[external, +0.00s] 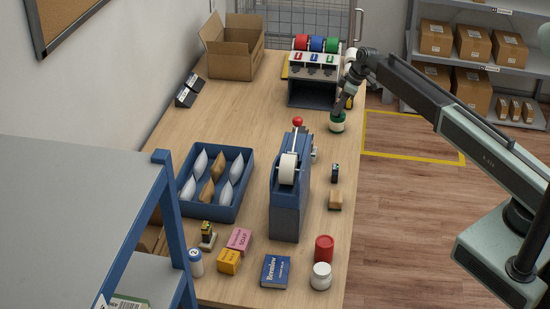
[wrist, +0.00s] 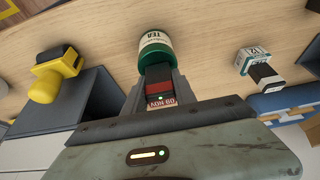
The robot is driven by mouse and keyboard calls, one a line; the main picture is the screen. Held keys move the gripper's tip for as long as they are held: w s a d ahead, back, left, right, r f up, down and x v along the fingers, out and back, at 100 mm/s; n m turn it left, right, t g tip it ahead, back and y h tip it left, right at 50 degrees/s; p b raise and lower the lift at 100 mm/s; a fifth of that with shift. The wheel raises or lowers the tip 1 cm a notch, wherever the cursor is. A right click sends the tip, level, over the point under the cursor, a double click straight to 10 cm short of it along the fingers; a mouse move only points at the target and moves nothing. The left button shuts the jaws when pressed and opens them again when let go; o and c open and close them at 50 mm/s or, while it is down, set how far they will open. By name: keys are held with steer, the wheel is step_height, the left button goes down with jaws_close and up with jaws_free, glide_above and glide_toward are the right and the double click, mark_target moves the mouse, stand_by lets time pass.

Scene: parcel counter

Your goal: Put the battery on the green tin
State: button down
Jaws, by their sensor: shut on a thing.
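The green tin (external: 337,121) stands upright on the counter near its right edge, toward the back. In the wrist view the green tin (wrist: 155,47) shows its pale TEA label, just beyond my fingertips. My gripper (external: 338,108) is right above the tin and points down. In the wrist view my gripper (wrist: 158,78) is shut on a small dark and red block with a printed end, which looks like the battery (wrist: 159,88). The fingers hide its sides. I cannot tell whether the battery touches the tin.
A rack with coloured rolls (external: 314,75) stands close to the left of my gripper. A yellow-and-black item (wrist: 55,75) is near it. The counter's right edge is close.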

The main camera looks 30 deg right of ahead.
steer(key=shift+r, duration=0.15)
steer(key=c, duration=1)
jaws_free()
steer(key=p+v, duration=1.2)
steer(key=s+a+m+g+h, duration=0.1)
steer(key=s+a+m, duration=0.1)
steer(key=s, duration=0.8)
steer(key=s+a+f+m+g+h, duration=0.1)
steer(key=s+m, duration=0.3)
steer(key=s, duration=0.7)
steer(key=s+a+m+g+h, duration=0.1)
steer(key=s+a+m, duration=0.2)
steer(key=s, duration=0.7)
steer(key=shift+s+a+f+b, duration=0.1)
steer(key=shift+s+f+b, duration=0.1)
steer(key=shift+f+b, duration=0.15)
